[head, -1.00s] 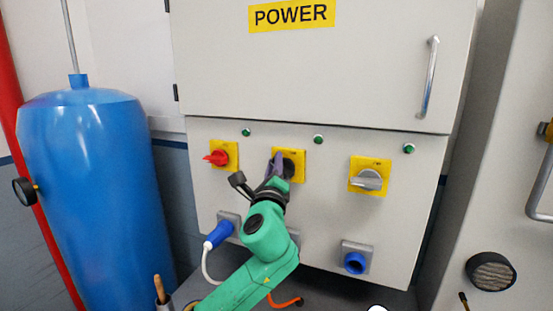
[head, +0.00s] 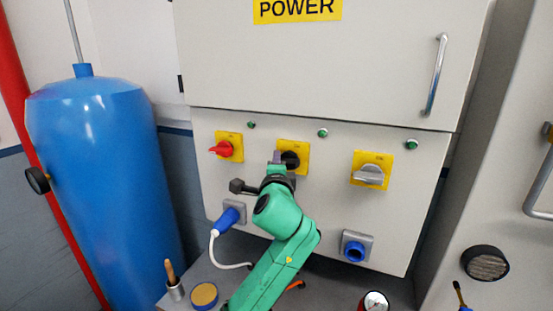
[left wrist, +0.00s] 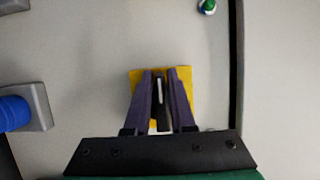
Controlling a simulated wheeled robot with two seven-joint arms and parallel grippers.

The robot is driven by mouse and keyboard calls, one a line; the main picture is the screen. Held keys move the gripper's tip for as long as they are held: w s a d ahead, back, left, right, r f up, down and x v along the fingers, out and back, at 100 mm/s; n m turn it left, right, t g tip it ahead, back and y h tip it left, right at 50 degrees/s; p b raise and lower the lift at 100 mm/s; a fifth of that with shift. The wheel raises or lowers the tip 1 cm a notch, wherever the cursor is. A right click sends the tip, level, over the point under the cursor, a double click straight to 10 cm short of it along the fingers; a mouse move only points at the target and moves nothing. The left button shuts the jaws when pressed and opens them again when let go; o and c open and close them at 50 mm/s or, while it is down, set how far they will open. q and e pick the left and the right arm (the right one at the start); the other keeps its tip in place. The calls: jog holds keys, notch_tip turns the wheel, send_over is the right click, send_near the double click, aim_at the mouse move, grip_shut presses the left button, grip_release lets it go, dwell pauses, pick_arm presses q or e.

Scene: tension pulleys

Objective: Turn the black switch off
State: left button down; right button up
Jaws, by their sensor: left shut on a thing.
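The black switch (head: 291,160) sits on a yellow plate (head: 303,148) in the middle of the grey power cabinet, between the red and grey switches. My left gripper (head: 277,158) is at it, partly covering it in the head view. In the left wrist view, the two purple fingers of my left gripper (left wrist: 161,88) are closed on either side of the black switch's handle (left wrist: 160,92), in front of the yellow plate (left wrist: 187,76). The handle's far end is partly hidden between the fingers. My right gripper is not in view.
A red switch (head: 223,149) is to the left, a grey switch (head: 369,174) to the right. Green lamps (head: 323,133) sit above the switches. A blue plug (head: 227,219) and a blue socket (head: 354,250) are below. A blue tank (head: 100,170) stands at the left.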

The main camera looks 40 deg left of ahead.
pick_arm(q)
jog(key=shift+f, duration=0.2)
dwell(0.3)
jog(key=c, duration=0.8)
grip_release()
jog(key=shift+d+r, duration=0.1)
jog(key=shift+o, duration=0.2)
jog(key=b+v, duration=0.6)
jog(key=v, duration=0.8)
jog(key=shift+d, duration=0.25)
jog(key=shift+s+a, duration=0.15)
jog(key=shift+s, duration=0.05)
jog(key=shift+w, duration=0.1)
